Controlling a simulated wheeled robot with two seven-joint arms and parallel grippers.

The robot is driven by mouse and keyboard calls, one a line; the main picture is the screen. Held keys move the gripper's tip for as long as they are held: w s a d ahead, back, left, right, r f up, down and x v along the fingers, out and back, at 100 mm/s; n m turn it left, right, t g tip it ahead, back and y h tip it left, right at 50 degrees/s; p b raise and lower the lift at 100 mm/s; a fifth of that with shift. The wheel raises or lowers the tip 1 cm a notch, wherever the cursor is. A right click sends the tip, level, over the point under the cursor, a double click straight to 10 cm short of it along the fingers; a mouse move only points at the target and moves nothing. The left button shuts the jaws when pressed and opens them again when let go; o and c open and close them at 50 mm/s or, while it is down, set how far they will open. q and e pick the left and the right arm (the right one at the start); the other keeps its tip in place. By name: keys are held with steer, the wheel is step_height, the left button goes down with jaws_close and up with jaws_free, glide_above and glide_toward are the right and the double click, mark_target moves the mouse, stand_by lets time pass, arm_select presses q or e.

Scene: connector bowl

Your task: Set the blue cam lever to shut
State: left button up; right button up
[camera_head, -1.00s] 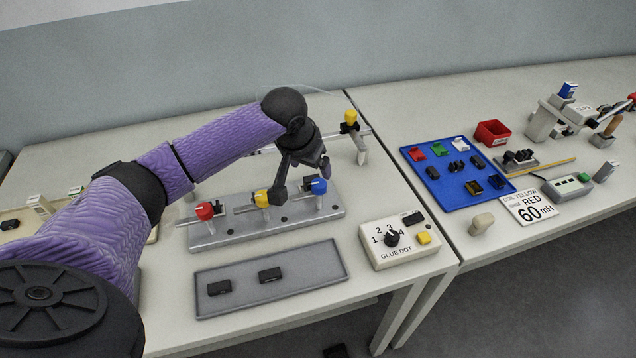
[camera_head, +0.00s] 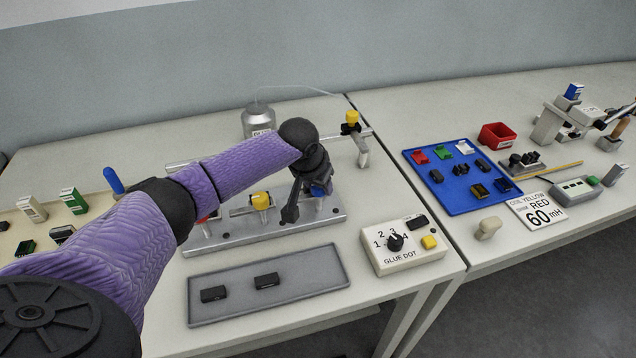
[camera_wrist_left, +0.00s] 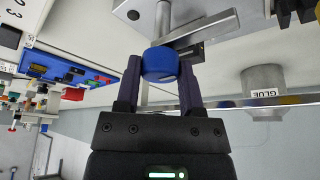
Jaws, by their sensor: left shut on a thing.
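The blue cam lever stands at the right end of a grey metal fixture (camera_head: 265,240). A metal post and bar show beyond the knob. Whether the lever stands open or shut cannot be told. My right gripper is not in view.
A yellow-topped lever (camera_head: 261,200) and a partly hidden red one stand left on the same fixture. A grey tray (camera_head: 270,298) with two black parts lies in front. The glue dot box (camera_head: 404,246) is to the right, a metal glue pot (camera_head: 259,118) behind.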

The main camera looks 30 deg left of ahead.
arm_select(q)
jaws_close()
